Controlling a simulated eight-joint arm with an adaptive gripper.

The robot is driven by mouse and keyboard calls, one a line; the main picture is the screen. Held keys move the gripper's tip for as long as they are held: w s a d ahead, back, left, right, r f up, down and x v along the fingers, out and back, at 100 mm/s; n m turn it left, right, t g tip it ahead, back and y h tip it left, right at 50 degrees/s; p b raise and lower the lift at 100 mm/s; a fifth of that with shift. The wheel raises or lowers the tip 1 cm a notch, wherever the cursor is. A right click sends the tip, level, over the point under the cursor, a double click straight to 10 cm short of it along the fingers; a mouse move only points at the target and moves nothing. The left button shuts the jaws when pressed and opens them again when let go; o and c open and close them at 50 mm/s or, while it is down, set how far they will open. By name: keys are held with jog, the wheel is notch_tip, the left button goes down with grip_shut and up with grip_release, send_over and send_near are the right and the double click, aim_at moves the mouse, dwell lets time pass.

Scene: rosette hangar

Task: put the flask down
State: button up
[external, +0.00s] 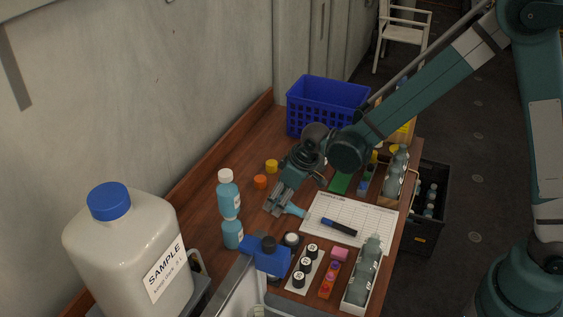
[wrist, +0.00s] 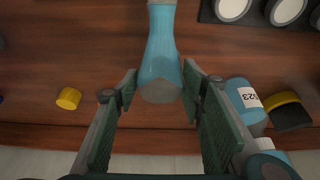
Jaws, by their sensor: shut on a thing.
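The light blue flask (external: 293,210) sticks out from my gripper (external: 276,206) in the external view. It lies at a slant, low over the brown table near the paper sheet's left edge. In the wrist view the flask (wrist: 163,50) has a narrow end toward the top edge and a wide grey end. That wide end sits between the two fingers of my gripper (wrist: 160,87), which are shut on the flask. I cannot tell whether the flask touches the table.
Two blue bottles (external: 230,204) stand left of my gripper. Orange and yellow caps (external: 266,174) lie behind it. A printed sheet (external: 347,228) with a marker lies to the right. Black-topped jars, a bottle tray and a blue object (external: 268,256) crowd the front. A blue basket (external: 326,103) is at the back.

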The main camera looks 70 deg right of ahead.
aim_at(270, 231)
jog(key=shift+a, duration=0.1)
dwell(0.3)
jog(key=shift+s+a+r+n+y, duration=0.1)
jog(key=shift+a+r+n+y, duration=0.15)
jog(key=shift+a+n, duration=0.3)
jog(key=shift+s+a+r+n+y, duration=0.1)
jog(key=shift+a+r+n+y, duration=0.2)
jog(key=shift+n, duration=0.35)
jog(key=s+a+r+n+g+y+p, duration=0.1)
jog(key=a+r+n+g+y+p, duration=0.1)
jog(key=a+r+n, duration=0.4)
jog(key=shift+s+a+r+n+g+y, duration=0.15)
jog(key=shift+s+a+n+g+y, duration=0.25)
jog(key=shift+a+n, duration=1.7)
jog(key=shift+d+n, duration=0.5)
jog(key=shift+f, duration=3.15)
jog(key=shift+f, duration=1.85)
jog(key=shift+f+b, duration=0.15)
jog(key=shift+b, duration=0.15)
